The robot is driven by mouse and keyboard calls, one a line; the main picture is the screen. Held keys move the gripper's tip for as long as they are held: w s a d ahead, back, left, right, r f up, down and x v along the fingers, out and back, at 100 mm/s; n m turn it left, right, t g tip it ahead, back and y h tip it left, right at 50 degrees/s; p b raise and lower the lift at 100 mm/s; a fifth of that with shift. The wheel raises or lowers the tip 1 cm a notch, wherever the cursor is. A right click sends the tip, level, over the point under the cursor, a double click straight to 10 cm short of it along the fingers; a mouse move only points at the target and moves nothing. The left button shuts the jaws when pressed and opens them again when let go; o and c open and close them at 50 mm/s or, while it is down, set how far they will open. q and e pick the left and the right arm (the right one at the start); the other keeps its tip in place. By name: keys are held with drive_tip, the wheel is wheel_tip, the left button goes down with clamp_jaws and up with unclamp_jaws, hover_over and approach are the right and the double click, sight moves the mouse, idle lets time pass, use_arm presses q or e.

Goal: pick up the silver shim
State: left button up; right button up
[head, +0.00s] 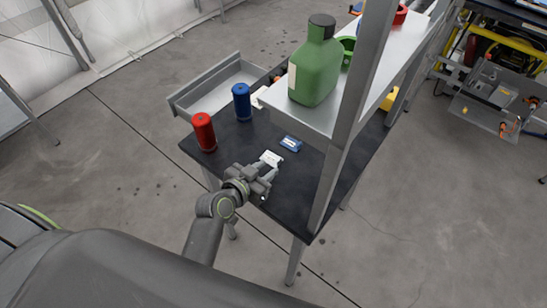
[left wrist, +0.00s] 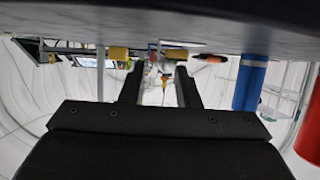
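A small pale, silver-white flat piece (head: 271,158), which looks like the silver shim, lies on the dark tabletop (head: 225,160) in the head view. My left gripper (head: 265,172) is low over the table, just on the near side of this piece. In the left wrist view its two dark fingers (left wrist: 158,90) stand apart with a gap between them, and I see nothing clearly held. The shim cannot be made out surely in that view, where the table appears at the top. My right gripper is not in view.
A small blue item (head: 291,144) lies just beyond the pale piece. A red cylinder (head: 203,132) and a blue cylinder (head: 242,102) stand at the table's left side. A raised shelf (head: 290,101) with a green jug (head: 315,70) and a metal post (head: 348,120) bound the right side.

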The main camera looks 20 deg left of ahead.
sight(277, 162)
use_arm(q)
drive_tip(key=shift+w+d, duration=0.15)
drive_tip(key=shift+w, duration=0.15)
drive_tip(key=p+x, duration=0.1)
drive_tip(key=x, duration=0.2)
drive_tip(key=shift+d, duration=0.1)
drive_tip(key=shift+w+d+f+p, duration=0.15)
drive_tip(key=shift+w+f+p, duration=0.25)
drive_tip(key=shift+w, duration=0.15)
clamp_jaws()
